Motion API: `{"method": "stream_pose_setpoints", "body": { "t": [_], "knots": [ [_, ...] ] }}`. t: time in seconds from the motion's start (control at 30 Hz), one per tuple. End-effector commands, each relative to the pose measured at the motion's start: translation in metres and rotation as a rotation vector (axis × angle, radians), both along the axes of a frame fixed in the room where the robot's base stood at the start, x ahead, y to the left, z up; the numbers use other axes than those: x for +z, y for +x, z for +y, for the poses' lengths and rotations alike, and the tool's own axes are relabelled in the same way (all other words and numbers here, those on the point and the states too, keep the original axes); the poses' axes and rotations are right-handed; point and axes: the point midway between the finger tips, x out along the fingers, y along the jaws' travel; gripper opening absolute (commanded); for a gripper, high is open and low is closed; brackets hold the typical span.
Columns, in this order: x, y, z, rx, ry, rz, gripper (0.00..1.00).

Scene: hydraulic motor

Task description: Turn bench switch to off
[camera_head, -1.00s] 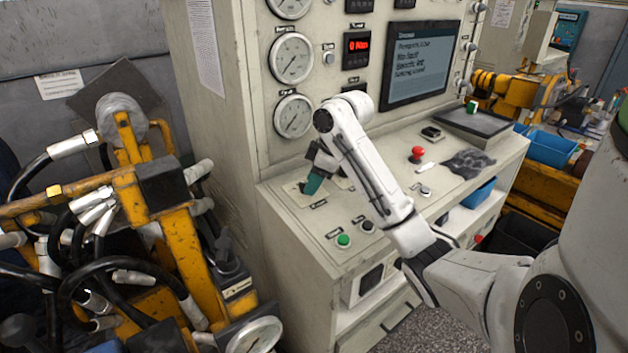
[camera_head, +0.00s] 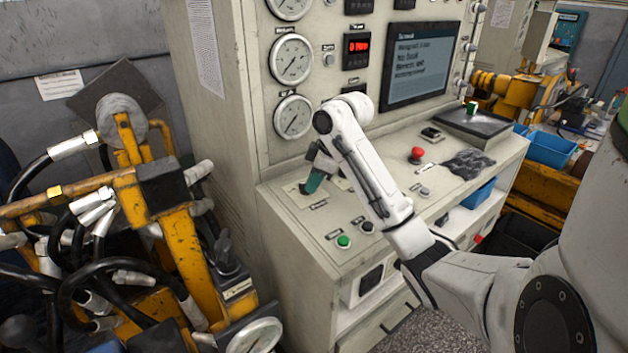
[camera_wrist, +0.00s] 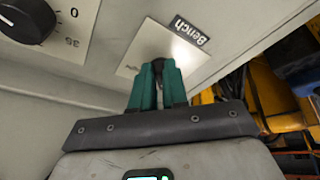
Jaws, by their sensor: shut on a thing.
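The bench switch (camera_wrist: 158,62) is a dark knob on a pale plate (camera_wrist: 133,58) under a black "Bench" label (camera_wrist: 190,31) in the wrist view. My gripper (camera_wrist: 158,72) has teal fingers shut on the knob, which they largely hide. In the head view my gripper (camera_head: 313,184) reaches down to the left end of the console's sloped top (camera_head: 320,228). My arm covers part of the panel there, and the switch itself is hidden. The knob's exact setting cannot be read.
A dark dial (camera_wrist: 28,20) with a numbered scale sits near the switch. A green button (camera_head: 343,241) and a red mushroom button (camera_head: 417,154) stand on the console. Yellow machinery with black hoses (camera_head: 180,235) crowds the left side.

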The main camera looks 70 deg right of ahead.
Motion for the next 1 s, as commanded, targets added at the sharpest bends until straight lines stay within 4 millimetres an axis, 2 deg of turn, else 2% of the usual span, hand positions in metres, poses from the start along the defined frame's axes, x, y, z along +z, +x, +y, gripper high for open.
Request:
{"method": "stream_pose_setpoints", "body": {
  "t": [0.27, 0.7, 1.0],
  "knots": [
    [0.003, 0.001, 0.005, -0.136, 0.022, -0.011, 0.00],
    [0.003, 0.001, 0.011, -0.497, 0.069, -0.038, 0.00],
    [0.002, 0.002, 0.013, -0.675, 0.091, -0.052, 0.00]
  ]
}}
